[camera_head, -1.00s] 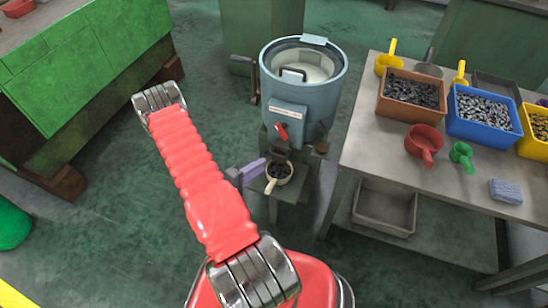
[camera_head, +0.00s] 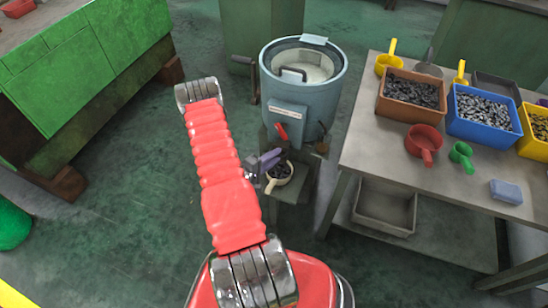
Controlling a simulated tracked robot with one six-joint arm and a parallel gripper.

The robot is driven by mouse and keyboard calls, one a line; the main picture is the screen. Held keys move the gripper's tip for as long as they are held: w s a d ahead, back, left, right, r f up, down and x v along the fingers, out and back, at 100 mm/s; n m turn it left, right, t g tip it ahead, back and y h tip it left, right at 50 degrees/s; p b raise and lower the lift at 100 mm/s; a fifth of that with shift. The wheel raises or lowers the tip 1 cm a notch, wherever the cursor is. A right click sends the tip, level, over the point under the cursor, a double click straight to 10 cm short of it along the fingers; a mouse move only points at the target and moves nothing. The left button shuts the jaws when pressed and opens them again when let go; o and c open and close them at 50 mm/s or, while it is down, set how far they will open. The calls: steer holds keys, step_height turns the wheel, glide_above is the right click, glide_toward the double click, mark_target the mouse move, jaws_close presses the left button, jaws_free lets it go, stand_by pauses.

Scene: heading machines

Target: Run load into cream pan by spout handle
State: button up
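The blue-grey round machine (camera_head: 302,85) stands in the middle with its red spout handle (camera_head: 281,132) on the front, tilted. The cream pan (camera_head: 281,176) sits on a small stand below the spout, its handle pointing toward me. Dark pieces lie in the pan. My gripper (camera_head: 270,159), with purple fingers, is just above the pan's left side and below the red handle, apart from the handle. It partly covers the spout's mouth and the pan's far rim. The gap between its fingers is too small to make out.
A grey bench (camera_head: 370,157) at right holds a brown bin (camera_head: 411,108), a blue bin (camera_head: 483,132), yellow scoops, a red pan (camera_head: 424,140), a green scoop (camera_head: 462,153) and a blue sponge (camera_head: 506,191). A green cabinet (camera_head: 85,70) stands at left. Floor between is clear.

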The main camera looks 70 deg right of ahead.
steer(key=shift+c, duration=0.4)
jaws_close()
